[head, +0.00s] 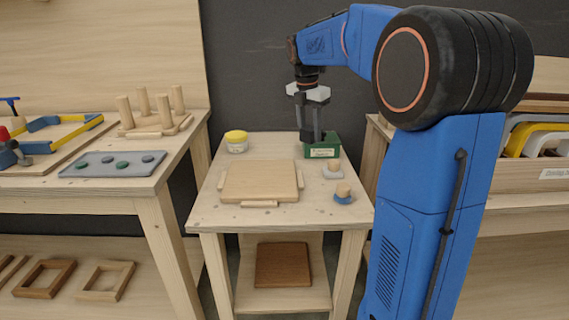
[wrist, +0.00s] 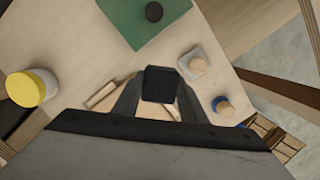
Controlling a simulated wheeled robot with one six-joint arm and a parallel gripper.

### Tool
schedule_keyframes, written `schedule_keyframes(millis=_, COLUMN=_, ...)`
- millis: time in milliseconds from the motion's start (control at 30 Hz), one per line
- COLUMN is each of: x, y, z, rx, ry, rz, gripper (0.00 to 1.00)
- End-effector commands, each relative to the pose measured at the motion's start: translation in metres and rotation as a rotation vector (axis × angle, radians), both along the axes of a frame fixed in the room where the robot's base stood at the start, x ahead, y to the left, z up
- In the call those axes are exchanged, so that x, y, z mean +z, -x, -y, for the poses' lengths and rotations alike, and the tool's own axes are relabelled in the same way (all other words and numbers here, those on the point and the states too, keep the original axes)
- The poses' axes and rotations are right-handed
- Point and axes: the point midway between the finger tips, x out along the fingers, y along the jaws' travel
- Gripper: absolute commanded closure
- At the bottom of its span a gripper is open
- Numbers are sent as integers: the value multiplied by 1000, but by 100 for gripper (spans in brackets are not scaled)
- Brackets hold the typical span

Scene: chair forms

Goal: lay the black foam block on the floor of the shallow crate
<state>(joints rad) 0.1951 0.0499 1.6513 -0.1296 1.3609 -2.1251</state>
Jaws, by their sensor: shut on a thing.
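The black foam block (wrist: 159,84) shows as a dark square between my fingertips in the wrist view. My gripper (wrist: 158,92) is shut on it. In the head view my gripper (head: 311,138) points down over the small table, at or just in front of a green labelled box (head: 322,152). The block cannot be told apart from the dark fingers there. I cannot tell for sure which thing is the shallow crate; a low wooden crate with a label (head: 552,177) and several curved pieces stands at the right edge of the head view.
The small table holds a wooden board (head: 260,182), a yellow-lidded jar (head: 236,141) and two knobbed pieces, one on a grey base (head: 333,169), one blue (head: 343,193). A peg stand (head: 155,121) stands on the left bench. The table's front left corner is clear.

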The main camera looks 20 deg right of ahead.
Motion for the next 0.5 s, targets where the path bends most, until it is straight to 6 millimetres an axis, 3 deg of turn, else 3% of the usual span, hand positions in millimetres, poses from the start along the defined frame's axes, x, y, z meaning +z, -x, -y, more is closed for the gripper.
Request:
schedule_keyframes(millis=300, x=-52, y=0, z=-1, rx=8, ry=-1, rz=-3, gripper=82)
schedule_keyframes(millis=500, x=-65, y=-1, z=-1, rx=8, ry=-1, rz=-1, gripper=82)
